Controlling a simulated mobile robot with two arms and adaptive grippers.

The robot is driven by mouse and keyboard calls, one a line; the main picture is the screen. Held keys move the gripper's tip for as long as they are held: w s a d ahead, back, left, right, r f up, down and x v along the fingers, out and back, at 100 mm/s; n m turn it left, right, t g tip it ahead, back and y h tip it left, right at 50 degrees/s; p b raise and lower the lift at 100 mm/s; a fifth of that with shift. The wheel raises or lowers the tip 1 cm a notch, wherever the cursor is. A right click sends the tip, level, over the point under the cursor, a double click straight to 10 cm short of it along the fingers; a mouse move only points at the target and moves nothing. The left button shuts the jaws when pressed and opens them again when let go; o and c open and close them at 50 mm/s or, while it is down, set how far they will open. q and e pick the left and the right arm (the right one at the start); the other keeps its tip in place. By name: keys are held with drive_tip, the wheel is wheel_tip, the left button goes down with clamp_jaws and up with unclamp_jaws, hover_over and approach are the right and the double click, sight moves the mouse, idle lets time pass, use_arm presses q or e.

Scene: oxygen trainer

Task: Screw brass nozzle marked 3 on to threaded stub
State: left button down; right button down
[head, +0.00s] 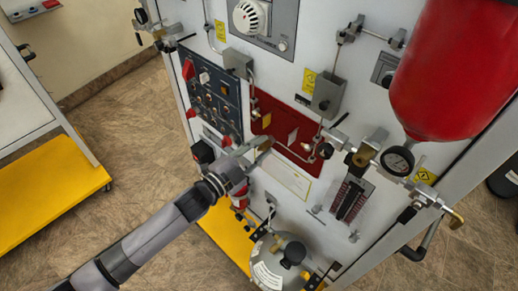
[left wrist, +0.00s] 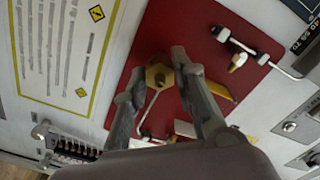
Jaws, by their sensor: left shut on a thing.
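My left gripper (head: 264,148) reaches in from the lower left, in front of the red panel (head: 279,112) on the white trainer board. In the left wrist view its two fingers (left wrist: 158,68) are closed on a brass hexagonal nozzle (left wrist: 158,78), which shows end-on with a hole in the middle. No mark on the nozzle can be read. The red panel (left wrist: 205,52) lies behind it. The threaded stub cannot be made out for certain. Whether the nozzle touches anything behind it cannot be told. My right gripper is not in view.
A large red cylinder (head: 452,65) hangs at the upper right, with a pressure gauge (head: 397,160) below it. A grey round vessel (head: 280,265) stands low on the board. Metal pipes (left wrist: 245,45) cross the red panel. Open floor (head: 130,150) lies to the left.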

use_arm(q)
drive_tip(key=shift+m, duration=1.7)
drive_tip(key=shift+b, duration=0.3)
drive_tip(key=shift+f+m, duration=0.1)
drive_tip(key=shift+m, duration=1.6)
drive_tip(key=shift+b, duration=0.3)
drive_tip(key=m, duration=0.2)
drive_tip(key=shift+m, duration=0.7)
